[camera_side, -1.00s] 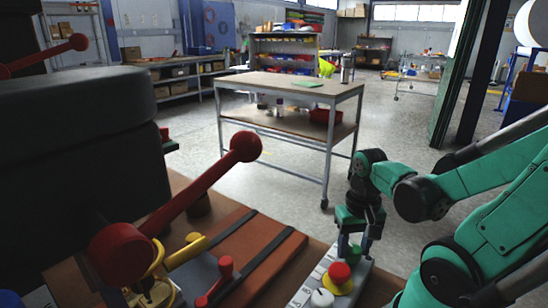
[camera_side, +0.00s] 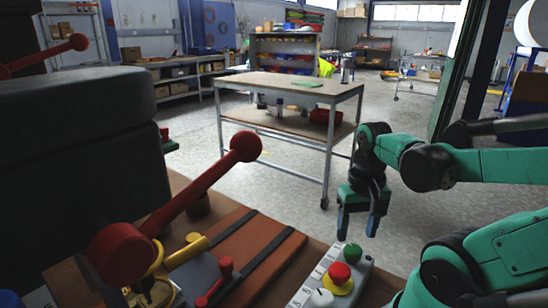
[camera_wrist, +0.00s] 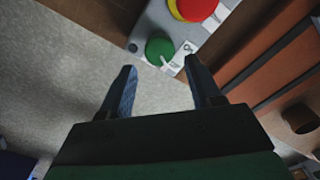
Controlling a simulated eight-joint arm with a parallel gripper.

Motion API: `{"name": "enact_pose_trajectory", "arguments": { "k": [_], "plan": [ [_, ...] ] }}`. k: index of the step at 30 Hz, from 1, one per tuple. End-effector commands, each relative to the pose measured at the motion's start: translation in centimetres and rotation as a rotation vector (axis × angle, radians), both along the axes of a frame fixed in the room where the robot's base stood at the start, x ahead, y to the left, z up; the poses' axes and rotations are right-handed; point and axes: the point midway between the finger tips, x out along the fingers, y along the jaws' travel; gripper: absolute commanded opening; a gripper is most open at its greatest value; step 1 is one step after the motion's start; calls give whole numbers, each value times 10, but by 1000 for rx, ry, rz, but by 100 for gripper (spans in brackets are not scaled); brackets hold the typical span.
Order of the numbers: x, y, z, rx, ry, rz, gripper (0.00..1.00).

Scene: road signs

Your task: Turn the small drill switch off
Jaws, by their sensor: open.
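A narrow grey switch box (camera_side: 318,285) sits at the front edge of the bench. It carries a green round knob (camera_side: 350,253), a red button on a yellow base (camera_side: 340,274) and a white knob (camera_side: 322,298). The green knob also shows in the wrist view (camera_wrist: 159,49), with a pale pointer and lettering beside it. I cannot read which control is the small drill switch. My gripper (camera_side: 358,225) points down, open and empty, above the green knob and apart from it. In the wrist view its two fingers (camera_wrist: 160,67) stand apart below the knob.
A big red ball-ended lever (camera_side: 195,198) rises left of the box. A small red lever (camera_side: 220,280) and yellow handle (camera_side: 187,250) stand near it. A brown board with dark straps (camera_side: 250,255) lies between. Open floor and a table (camera_side: 290,88) are behind.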

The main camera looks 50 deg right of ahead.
Motion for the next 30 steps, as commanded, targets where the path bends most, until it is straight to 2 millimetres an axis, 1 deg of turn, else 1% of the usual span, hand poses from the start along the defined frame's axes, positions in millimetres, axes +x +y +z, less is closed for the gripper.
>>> {"name": "enact_pose_trajectory", "arguments": {
  "k": [3,7,17,19,20,23,24,26,27,30],
  "plan": [
    [0,0,9,0,0,0,57],
    [-1,1,14,0,0,0,57],
    [-1,1,15,-1,-1,1,57],
    [3,2,15,-9,-14,23,57],
    [7,3,15,-17,-28,47,57],
    [30,14,16,-73,-123,196,57],
    [43,21,18,-101,-178,276,57],
    [62,35,21,-142,-268,401,57],
    [74,45,24,-166,-327,479,57],
    [96,71,34,-212,-459,641,57]
  ]
}}
